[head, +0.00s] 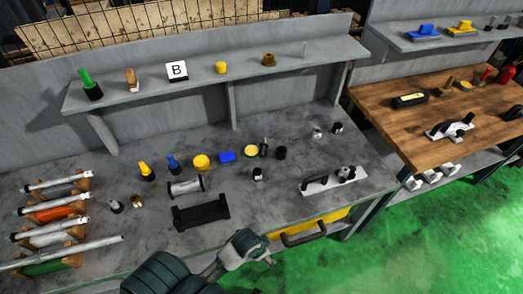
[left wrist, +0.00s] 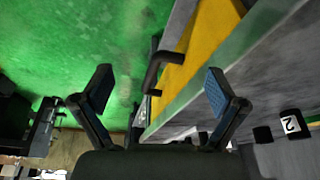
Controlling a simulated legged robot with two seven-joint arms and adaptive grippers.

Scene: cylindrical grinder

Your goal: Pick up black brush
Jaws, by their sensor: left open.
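I cannot say for certain which item is the black brush. A small dark upright piece with a narrow top (head: 264,146) stands mid-bench, just right of a yellow-green round piece. My left gripper shows at the bottom of the head view (head: 262,250), in front of the bench's front edge and below the bench items. In the left wrist view the left gripper (left wrist: 160,92) has its two fingers wide apart with nothing between them. Behind them are the green floor and the drawer handle. My right gripper is not in view.
A shelf (head: 205,84) runs above. The yellow drawer's black handle (head: 303,234) juts out near my left gripper. A wooden table (head: 455,110) stands right.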

